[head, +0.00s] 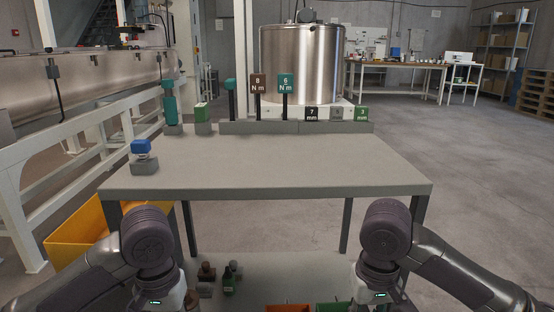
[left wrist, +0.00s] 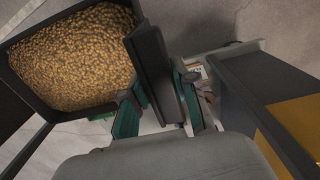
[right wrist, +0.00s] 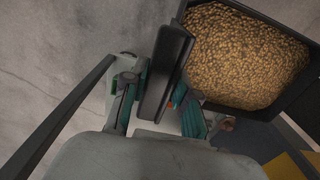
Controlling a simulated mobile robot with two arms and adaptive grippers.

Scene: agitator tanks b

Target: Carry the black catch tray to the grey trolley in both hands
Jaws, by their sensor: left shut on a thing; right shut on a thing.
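The black catch tray (left wrist: 155,75) is full of yellow-brown granules and shows in both wrist views; the head view does not show it. My left gripper (left wrist: 160,108) is shut on one wall of it, a finger on each side. My right gripper (right wrist: 157,110) is shut on another wall (right wrist: 163,75) in the same way. In the head view only my wrists show at the bottom edge, with the fingers out of frame. A grey-topped stand (head: 270,170) with legs and a lower shelf is ahead. No wheels show, so I cannot tell whether it is the grey trolley.
The stand's front top is mostly clear. A blue-topped block (head: 141,147) is at its left, and labelled tool holders (head: 285,84) line its back. A yellow bin (head: 80,235) is at lower left. A steel tank (head: 300,62) stands behind. Open floor (head: 475,180) lies to the right.

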